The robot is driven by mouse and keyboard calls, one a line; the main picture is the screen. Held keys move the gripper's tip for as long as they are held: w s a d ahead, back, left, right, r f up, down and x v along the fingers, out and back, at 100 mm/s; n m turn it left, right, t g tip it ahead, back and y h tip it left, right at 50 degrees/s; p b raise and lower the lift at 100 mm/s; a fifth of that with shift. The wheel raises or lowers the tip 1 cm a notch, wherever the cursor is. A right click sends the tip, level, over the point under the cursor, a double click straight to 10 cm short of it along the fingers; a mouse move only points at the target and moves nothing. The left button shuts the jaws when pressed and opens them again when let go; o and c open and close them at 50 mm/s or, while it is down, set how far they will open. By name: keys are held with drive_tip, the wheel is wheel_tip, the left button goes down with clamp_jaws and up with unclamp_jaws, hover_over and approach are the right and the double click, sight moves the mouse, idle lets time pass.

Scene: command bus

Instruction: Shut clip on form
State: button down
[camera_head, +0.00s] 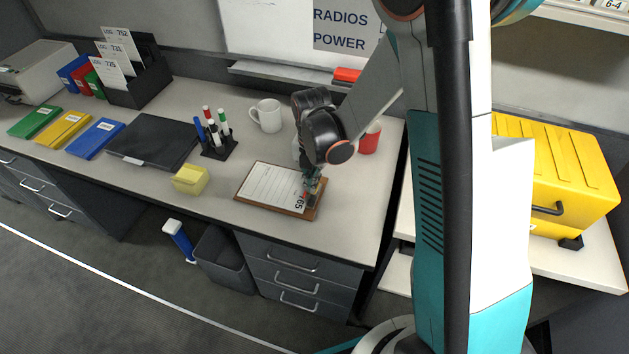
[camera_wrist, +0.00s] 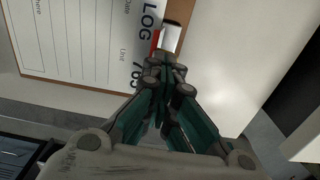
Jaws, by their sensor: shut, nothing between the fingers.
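A brown clipboard (camera_head: 268,207) lies flat on the desk below the mug, with a white printed form (camera_head: 274,186) on it. In the wrist view the form (camera_wrist: 80,40) reads "LOG" and a number along its right side. The clip (camera_wrist: 169,38), with a pale plate and a red part, sits at the board's edge beside that print. Whether the clip is open or shut is hard to tell. My gripper (camera_head: 311,191) is over the clip end of the board. Its fingertips (camera_wrist: 165,73) are together and empty, at or very close to the clip; contact is unclear.
A white mug (camera_head: 268,116), a red cup (camera_head: 370,138), a pen holder (camera_head: 218,146) and a yellow block (camera_head: 190,180) stand around the board. A black binder (camera_head: 153,142) lies to the left. The desk's front right corner is clear.

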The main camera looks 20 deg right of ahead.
drive_tip(key=shift+w+a+f+b, duration=0.25)
drive_tip(key=shift+a+f+b, duration=0.05)
drive_tip(key=shift+a, duration=0.2)
drive_tip(key=shift+a+f, duration=0.15)
drive_tip(key=shift+f, duration=0.1)
drive_tip(key=shift+w+a+f+b, duration=0.2)
drive_tip(key=shift+b, duration=0.2)
drive_tip(key=shift+w+d, duration=0.15)
drive_tip(key=c, duration=1.8)
unclamp_jaws()
drive_tip(key=shift+r, duration=0.1)
drive_tip(key=shift+o, duration=0.2)
drive_tip(key=shift+r, duration=0.2)
wheel_tip(320, 180, up, 8)
drive_tip(key=p, duration=0.5)
drive_tip(key=shift+f, duration=0.1)
